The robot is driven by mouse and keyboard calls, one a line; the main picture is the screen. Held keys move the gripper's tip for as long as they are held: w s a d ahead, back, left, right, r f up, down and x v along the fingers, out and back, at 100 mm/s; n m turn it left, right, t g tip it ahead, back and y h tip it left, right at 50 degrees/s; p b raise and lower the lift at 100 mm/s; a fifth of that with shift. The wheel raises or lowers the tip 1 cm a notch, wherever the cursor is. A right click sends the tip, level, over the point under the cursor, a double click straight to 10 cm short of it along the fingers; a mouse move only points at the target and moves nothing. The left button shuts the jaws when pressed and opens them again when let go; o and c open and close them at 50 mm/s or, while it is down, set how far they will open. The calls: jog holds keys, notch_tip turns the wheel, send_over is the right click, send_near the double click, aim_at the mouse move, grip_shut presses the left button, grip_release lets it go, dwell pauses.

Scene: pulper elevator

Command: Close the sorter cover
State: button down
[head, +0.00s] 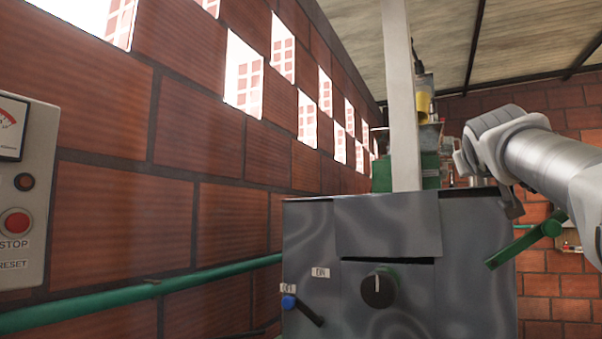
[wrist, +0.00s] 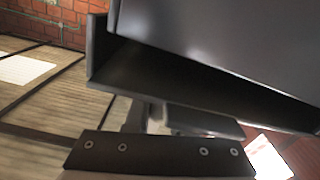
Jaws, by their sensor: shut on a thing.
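The sorter is a grey metal box (head: 330,300) with a black knob, a blue-tipped lever and a dark slot on its front. A grey sheet (head: 388,225) that looks like its cover lies over the upper front, above the slot. My gripper (head: 511,208) is at the top right edge of the sorter, partly hidden by my wrist. In the wrist view, a large grey metal panel (wrist: 230,45) with a dark edge fills the upper right, right at my fingers. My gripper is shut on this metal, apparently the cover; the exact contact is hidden.
A green handle (head: 527,243) sticks out at the sorter's right, close below my gripper. A pale post (head: 401,100) rises behind the sorter's top. A control box with a red stop button (head: 15,222) and a green pipe (head: 190,284) run along the left brick wall.

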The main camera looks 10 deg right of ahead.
jog(key=shift+d+f+m+b, duration=0.15)
jog(key=shift+f+m+b, duration=0.15)
jog(key=shift+f+b, duration=0.5)
jog(key=shift+f, duration=0.35)
jog(key=c, duration=0.8)
grip_release()
jog(key=shift+s, duration=0.1)
jog(key=shift+r, duration=0.15)
jog(key=shift+s, duration=0.15)
jog(key=v, duration=1.7)
jog(key=shift+s, duration=0.1)
